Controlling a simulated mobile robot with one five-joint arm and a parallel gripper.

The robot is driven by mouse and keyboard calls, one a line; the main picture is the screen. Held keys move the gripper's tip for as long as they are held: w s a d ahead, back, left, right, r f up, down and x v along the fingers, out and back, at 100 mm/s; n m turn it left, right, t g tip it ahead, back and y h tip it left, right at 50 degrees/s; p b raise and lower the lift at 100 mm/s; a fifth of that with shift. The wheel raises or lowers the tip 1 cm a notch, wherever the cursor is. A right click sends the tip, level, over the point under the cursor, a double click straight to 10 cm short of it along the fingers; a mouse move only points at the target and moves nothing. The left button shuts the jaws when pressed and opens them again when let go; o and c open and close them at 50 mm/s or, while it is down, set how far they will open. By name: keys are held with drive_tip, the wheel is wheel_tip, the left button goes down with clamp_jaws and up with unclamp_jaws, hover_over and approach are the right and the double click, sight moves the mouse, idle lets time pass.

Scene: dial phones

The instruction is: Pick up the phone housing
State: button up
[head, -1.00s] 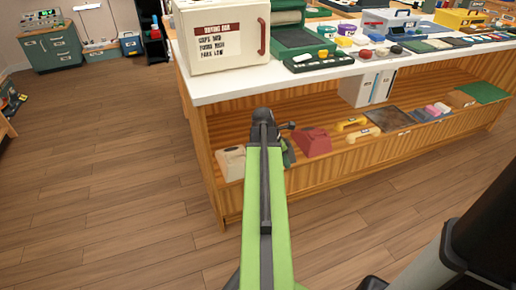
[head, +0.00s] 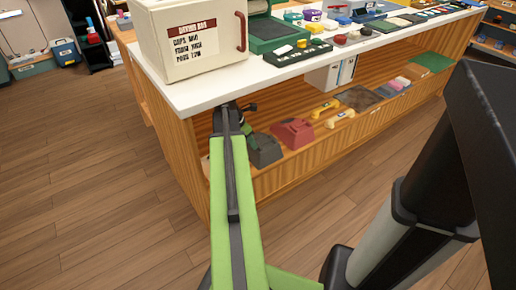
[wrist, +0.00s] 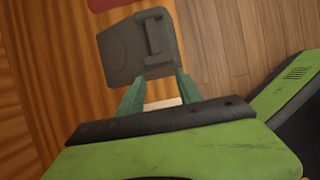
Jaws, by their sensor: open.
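A dark grey phone housing (head: 264,150) sits on the low wooden shelf under the white counter, just right of my gripper (head: 248,130) in the head view. In the wrist view the grey housing (wrist: 128,50) lies just beyond my gripper's green fingertips (wrist: 160,76). The fingers are apart with nothing held between them; whether they touch the housing I cannot tell. A red phone housing (head: 293,133) stands right of the grey one, and its edge shows at the top of the wrist view (wrist: 110,4). A pale object (wrist: 163,104) shows between the fingers, mostly hidden.
The white countertop (head: 200,96) overhangs the shelf close above my arm. It carries a cream drying box (head: 195,45) and a green case (head: 275,32). Yellow handsets (head: 326,109) lie farther right on the shelf. The wood floor (head: 100,170) at left is clear.

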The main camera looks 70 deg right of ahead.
sight(265, 141)
drive_tip(key=shift+s+d, duration=0.45)
drive_tip(key=shift+d, duration=0.25)
drive_tip(key=shift+s+d, duration=0.4)
drive_tip(key=shift+d, duration=0.25)
drive_tip(key=shift+s+d, duration=0.4)
drive_tip(key=shift+d, duration=0.25)
drive_tip(key=shift+s+d, duration=0.4)
drive_tip(key=shift+d, duration=0.2)
drive_tip(key=b+x, duration=0.3)
drive_tip(key=shift+f, duration=0.15)
clamp_jaws()
